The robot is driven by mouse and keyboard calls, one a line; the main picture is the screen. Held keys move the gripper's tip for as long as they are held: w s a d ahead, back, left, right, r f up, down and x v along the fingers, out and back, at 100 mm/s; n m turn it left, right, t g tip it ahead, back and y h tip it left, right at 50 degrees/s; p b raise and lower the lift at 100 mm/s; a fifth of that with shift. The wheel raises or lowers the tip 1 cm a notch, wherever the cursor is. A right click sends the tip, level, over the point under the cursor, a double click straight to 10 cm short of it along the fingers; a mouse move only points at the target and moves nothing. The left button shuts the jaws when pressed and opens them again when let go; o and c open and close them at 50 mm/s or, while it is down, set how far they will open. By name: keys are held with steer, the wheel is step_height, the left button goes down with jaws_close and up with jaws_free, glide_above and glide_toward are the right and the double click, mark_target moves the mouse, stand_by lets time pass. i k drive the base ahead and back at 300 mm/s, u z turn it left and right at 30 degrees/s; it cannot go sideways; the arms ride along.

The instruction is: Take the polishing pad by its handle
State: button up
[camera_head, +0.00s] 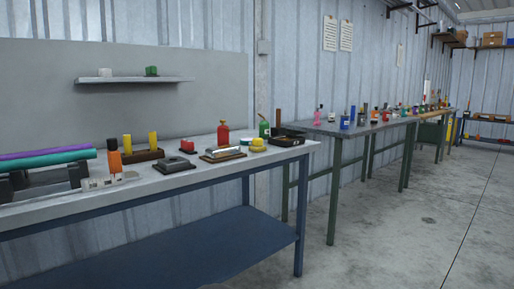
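I cannot tell for sure which thing is the polishing pad. On the near table lies a flat dark block with a raised top (177,165), which looks like a pad with a handle. To its right is a flat piece with a brown base and a shiny metal top (222,154). Both lie flat and apart from each other. They are too small here to make out a handle clearly. My gripper is not in view.
The near table (262,158) also bears a red bottle (223,134), a green bottle (264,128), a yellow round thing (257,145) and purple and teal tubes (45,157) at left. A long second table (335,128) stands behind. The floor at right (420,220) is clear.

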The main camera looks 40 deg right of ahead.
mark_target(258, 146)
steer(key=k, duration=0.55)
steer(key=z, duration=0.7)
steer(key=i, duration=0.4)
steer(key=z, duration=1.05)
steer(key=i, duration=1.5)
steer(key=u, duration=0.35)
